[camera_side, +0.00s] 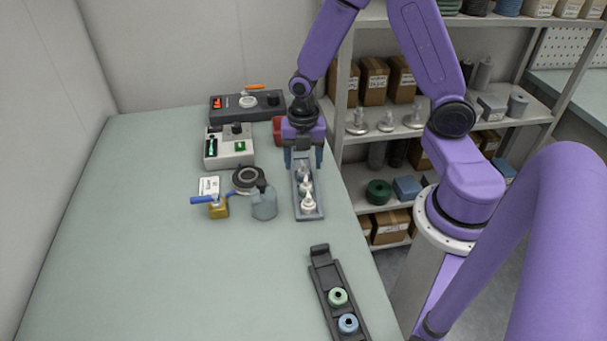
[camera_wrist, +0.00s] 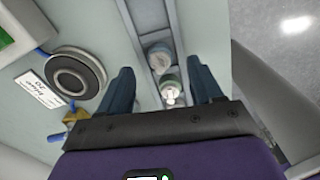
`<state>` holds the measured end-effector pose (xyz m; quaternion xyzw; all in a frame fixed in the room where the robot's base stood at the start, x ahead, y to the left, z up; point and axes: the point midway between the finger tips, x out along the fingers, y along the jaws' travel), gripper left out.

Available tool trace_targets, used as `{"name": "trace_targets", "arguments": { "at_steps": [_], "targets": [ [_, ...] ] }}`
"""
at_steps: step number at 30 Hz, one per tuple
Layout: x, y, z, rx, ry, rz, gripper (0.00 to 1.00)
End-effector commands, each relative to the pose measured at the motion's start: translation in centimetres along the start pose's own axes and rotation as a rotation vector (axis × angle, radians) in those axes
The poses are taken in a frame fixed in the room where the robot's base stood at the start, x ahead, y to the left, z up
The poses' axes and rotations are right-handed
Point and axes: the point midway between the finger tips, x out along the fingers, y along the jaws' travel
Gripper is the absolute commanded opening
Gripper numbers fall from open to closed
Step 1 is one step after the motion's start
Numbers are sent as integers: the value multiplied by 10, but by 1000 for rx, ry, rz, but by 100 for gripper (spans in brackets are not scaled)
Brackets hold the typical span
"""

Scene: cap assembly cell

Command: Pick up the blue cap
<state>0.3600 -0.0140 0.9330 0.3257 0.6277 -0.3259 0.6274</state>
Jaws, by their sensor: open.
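The blue cap (camera_side: 348,323) is a light blue ring with a dark centre. It sits in the dark tray (camera_side: 320,262) at the front of the table, beside a pale green cap (camera_side: 338,297). My gripper (camera_side: 303,160) is well behind it, pointing down over the back of a grey tray (camera_side: 310,216). In the wrist view my gripper (camera_wrist: 162,82) has its fingers apart, with nothing held. The blue cap is outside the wrist view.
Left of the grey tray stand a blue-grey jug (camera_side: 264,205), a black ring-shaped roll (camera_side: 248,179) and a yellow block with a blue handle (camera_side: 217,208). Control boxes (camera_side: 229,147) stand behind. Shelves (camera_side: 400,130) flank the table's right. The table's front left is clear.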

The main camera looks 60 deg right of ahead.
Motion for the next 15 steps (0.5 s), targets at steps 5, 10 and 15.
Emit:
{"name": "trace_targets", "arguments": {
  "at_steps": [5,10,15],
  "targets": [
    [20,-1,-2,0,1,-2,65],
    [27,-1,-2,0,0,1,65],
    [27,-1,-2,0,0,1,65]
  ]
}}
